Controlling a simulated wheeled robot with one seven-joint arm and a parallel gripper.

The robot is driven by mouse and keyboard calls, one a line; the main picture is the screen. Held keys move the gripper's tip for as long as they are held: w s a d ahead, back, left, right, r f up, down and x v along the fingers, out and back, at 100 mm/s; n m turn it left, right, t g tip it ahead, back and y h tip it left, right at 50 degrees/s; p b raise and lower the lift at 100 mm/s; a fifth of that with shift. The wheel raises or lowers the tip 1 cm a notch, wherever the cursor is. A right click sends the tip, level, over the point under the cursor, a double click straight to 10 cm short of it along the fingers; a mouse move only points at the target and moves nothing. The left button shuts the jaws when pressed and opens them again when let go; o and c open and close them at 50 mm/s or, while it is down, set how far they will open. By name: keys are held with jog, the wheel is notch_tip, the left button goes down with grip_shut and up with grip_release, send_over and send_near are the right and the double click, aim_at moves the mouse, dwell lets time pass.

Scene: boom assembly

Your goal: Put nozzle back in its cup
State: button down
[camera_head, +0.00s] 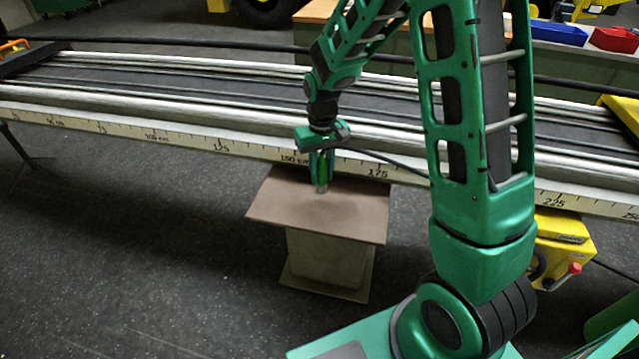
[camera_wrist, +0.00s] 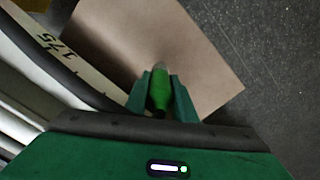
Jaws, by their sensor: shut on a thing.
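My gripper (camera_head: 321,165) points straight down over a small brown-topped stand (camera_head: 360,213). It is shut on a bright green nozzle (camera_head: 322,172), which also shows between the fingers in the wrist view (camera_wrist: 160,92). The nozzle's lower end is pale grey and lies at or just above the stand's top; I cannot tell whether it touches. I cannot make out a separate cup; the small pale shape at the nozzle's lower end is too small to tell apart from its tip.
A long boom (camera_head: 200,122) with a marked scale runs behind the stand, close to my gripper. A yellow machine (camera_head: 563,250) stands at the right below the boom. Blue (camera_head: 558,33) and red (camera_head: 613,39) bins are at the back right. The rest of the stand's top is bare.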

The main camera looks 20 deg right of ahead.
aim_at(321, 184)
jog(key=shift+f, duration=2)
jog(key=c, duration=1.5)
grip_release()
jog(key=shift+f, duration=0.1)
jog(key=shift+o, duration=0.2)
